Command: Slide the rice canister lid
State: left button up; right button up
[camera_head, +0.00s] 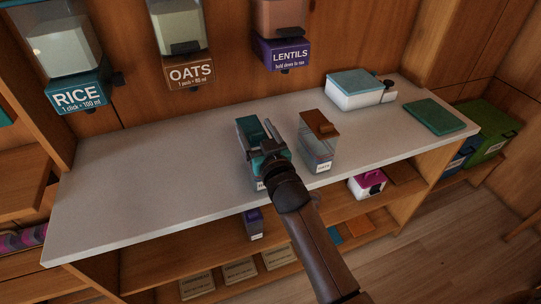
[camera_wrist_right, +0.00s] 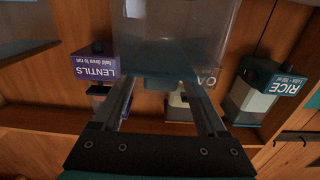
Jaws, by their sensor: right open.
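The rice canister (camera_head: 246,126) is a box with a teal lid on the countertop, left of the oats canister; its front is largely hidden by my right gripper. My right gripper (camera_head: 262,143) is open at its teal top, one finger on each side; contact cannot be told. In the wrist view, a clear canister body (camera_wrist_right: 185,25) with a teal edge (camera_wrist_right: 172,82) lies at and between the fingers (camera_wrist_right: 162,95). The oats canister (camera_head: 318,150) has a brown lid and stands just to the right. My left gripper is out of view.
Wall dispensers for rice (camera_head: 75,85), oats (camera_head: 188,70) and lentils (camera_head: 282,50) hang above the counter (camera_head: 150,175). A white box with a blue top (camera_head: 355,90) and a green mat (camera_head: 435,116) lie at right. The counter's left half is clear.

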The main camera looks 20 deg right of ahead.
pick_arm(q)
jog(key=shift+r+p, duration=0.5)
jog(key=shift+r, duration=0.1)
pick_arm(e)
jog(key=s, duration=1.2)
jog(key=shift+s+d, duration=0.2)
jog(key=shift+s, duration=0.2)
